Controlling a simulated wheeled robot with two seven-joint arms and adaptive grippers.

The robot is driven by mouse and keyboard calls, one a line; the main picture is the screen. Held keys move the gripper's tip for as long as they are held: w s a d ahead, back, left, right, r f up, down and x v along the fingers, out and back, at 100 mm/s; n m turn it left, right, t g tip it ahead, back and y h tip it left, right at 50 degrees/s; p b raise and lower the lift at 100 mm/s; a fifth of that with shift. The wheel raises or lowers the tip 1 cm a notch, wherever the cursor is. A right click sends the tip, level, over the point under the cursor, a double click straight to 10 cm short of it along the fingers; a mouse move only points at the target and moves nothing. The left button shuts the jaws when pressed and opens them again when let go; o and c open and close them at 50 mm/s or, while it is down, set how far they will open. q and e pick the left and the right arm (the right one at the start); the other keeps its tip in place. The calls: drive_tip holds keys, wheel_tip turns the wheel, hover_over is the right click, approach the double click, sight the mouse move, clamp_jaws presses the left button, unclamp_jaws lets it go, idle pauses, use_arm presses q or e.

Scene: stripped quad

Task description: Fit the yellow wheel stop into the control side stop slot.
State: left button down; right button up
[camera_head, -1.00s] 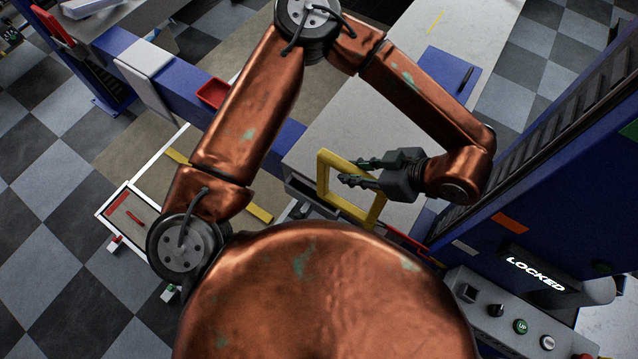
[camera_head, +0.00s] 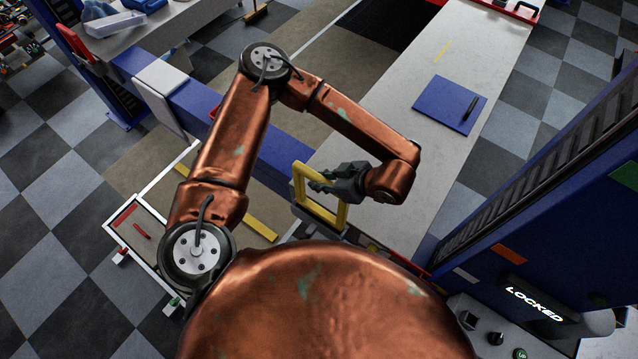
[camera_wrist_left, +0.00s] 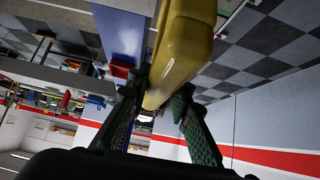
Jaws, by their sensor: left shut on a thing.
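The yellow wheel stop (camera_head: 343,215) is an open rectangular frame, held upright and tilted. My left gripper (camera_head: 318,181) is shut on one of its bars, near the end of the pale runway. In the left wrist view, the wheel stop (camera_wrist_left: 183,50) sits between the two green fingers of the left gripper (camera_wrist_left: 158,98). A dark gap lies just below the wheel stop in the head view, partly hidden by my body. I cannot make out the control side stop slot for certain. My right gripper is not in view.
A blue pad (camera_head: 450,104) with a black object lies on the pale runway (camera_head: 395,150). A blue post (camera_head: 570,190) and a control box with a "LOCKED" display (camera_head: 534,304) stand at right. A blue beam (camera_head: 195,105) crosses at left. A white-framed cart (camera_head: 138,228) stands at lower left.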

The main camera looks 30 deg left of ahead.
use_arm(q)
drive_tip(key=shift+a+f, duration=0.15)
drive_tip(key=shift+a, duration=0.1)
wheel_tip(320, 180, down, 3)
drive_tip(key=shift+w+f, duration=0.1)
drive_tip(key=shift+f, duration=0.05)
drive_tip(key=shift+f, duration=0.35)
drive_tip(key=shift+f+b, duration=0.25)
drive_tip(key=shift+b, duration=0.3)
drive_tip(key=c, duration=1.7)
unclamp_jaws()
drive_tip(key=shift+c, duration=0.2)
